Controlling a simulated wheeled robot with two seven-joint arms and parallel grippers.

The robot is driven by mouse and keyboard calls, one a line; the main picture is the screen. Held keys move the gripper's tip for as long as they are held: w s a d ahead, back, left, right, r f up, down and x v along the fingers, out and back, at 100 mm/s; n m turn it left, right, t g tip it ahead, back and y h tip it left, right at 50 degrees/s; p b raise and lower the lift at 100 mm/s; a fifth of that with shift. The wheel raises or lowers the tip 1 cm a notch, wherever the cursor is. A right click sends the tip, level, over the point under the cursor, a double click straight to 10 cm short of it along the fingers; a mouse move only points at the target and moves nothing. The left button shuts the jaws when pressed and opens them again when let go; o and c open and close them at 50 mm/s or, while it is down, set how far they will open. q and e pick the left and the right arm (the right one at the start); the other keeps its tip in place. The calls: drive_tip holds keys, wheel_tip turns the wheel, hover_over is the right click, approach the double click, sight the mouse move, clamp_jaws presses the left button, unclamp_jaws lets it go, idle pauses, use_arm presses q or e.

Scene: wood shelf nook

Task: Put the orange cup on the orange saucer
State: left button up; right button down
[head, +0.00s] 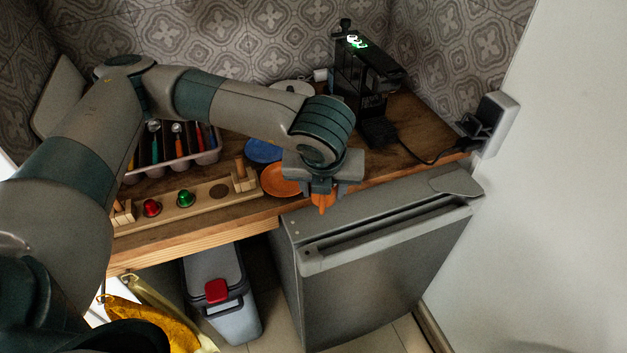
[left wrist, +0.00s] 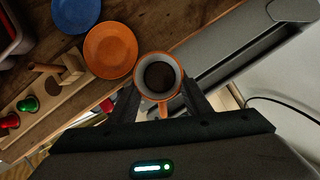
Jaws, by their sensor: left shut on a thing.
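The orange cup (left wrist: 159,78) is upright between the fingers of my left gripper (left wrist: 160,100), which is shut on it. Its inside looks dark in the left wrist view. In the head view the cup (head: 322,203) shows under my left gripper (head: 321,188), partly hidden by it, in front of the shelf edge and over the grey appliance top. The orange saucer (left wrist: 110,50) lies empty on the wood shelf, left of the cup and apart from it. In the head view the saucer (head: 280,180) is partly hidden by my gripper. My right gripper is not in view.
A blue saucer (head: 262,151) lies behind the orange one. A wooden capsule rack (head: 205,195) with red and green capsules is at the left. A cutlery tray (head: 172,163) stands behind it. A black coffee machine (head: 362,78) is at the back right.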

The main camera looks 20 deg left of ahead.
sight(324, 204)
use_arm(q)
drive_tip(key=m, duration=0.1)
drive_tip(key=s+d+m+h, duration=0.1)
drive_tip(key=shift+d+f+m, duration=0.15)
drive_tip(key=shift+f+m, duration=0.15)
drive_tip(key=shift+m, duration=0.1)
drive_tip(key=s+m+g+h, duration=0.1)
drive_tip(key=m, duration=0.4)
drive_tip(key=d+f+m+h, duration=0.1)
drive_tip(key=m+h, duration=0.1)
drive_tip(key=m, duration=0.3)
drive_tip(key=s+m+g+h, duration=0.1)
drive_tip(key=m, duration=0.3)
drive_tip(key=shift+s+d+f+m+g+h, duration=0.2)
drive_tip(key=shift+s+m+g+h, duration=0.1)
drive_tip(key=shift+m, duration=0.1)
drive_tip(key=m+g, duration=0.1)
drive_tip(key=m, duration=0.2)
drive_tip(key=shift+s, duration=0.15)
drive_tip(key=shift+s+a+r+m+g+y, duration=0.1)
drive_tip(key=shift+s+a+m+g+y, duration=0.5)
drive_tip(key=shift+m, duration=2.6)
drive_tip(key=shift+s+a+r+m+g+y, duration=0.15)
drive_tip(key=shift+a+m+g+y, duration=0.9)
drive_tip(key=shift+m, duration=2.15)
drive_tip(key=shift+s+a+r+m+g+y, duration=0.1)
drive_tip(key=shift+s+a+m+g+y, duration=0.55)
drive_tip(key=shift+m, duration=2.55)
drive_tip(key=shift+w+g, duration=0.3)
drive_tip(key=shift+w, duration=0.05)
